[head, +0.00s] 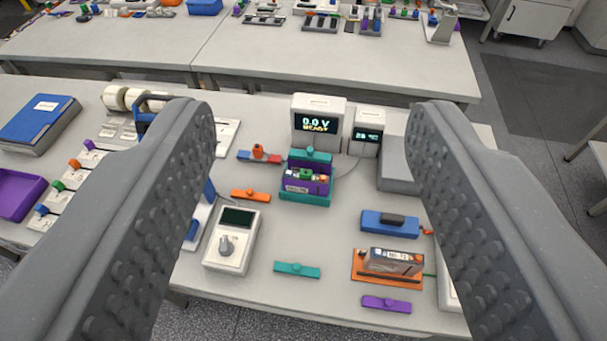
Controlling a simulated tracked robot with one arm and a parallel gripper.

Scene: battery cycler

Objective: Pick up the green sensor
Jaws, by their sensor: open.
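My gripper (308,112) is open and empty, its two grey ridged fingers framing the workbench from above. Several green pieces show, and I cannot tell for certain which is the sensor. A small green-knobbed piece (58,186) lies on a pale strip at the left, in a row with purple, orange and blue ones, left of my left finger. A teal bar with a knob (297,269) lies flat at the front middle, between the fingers in the picture. Another teal bar (310,154) sits at the purple battery holder. No finger visibly touches any of them.
A display unit reading 0.0 V (317,121) stands at the back. A white handheld meter (232,240), an orange tray with a battery (358,277), a blue block (389,224) and a purple bar (386,304) are nearby. A purple bin (17,193) is at far left.

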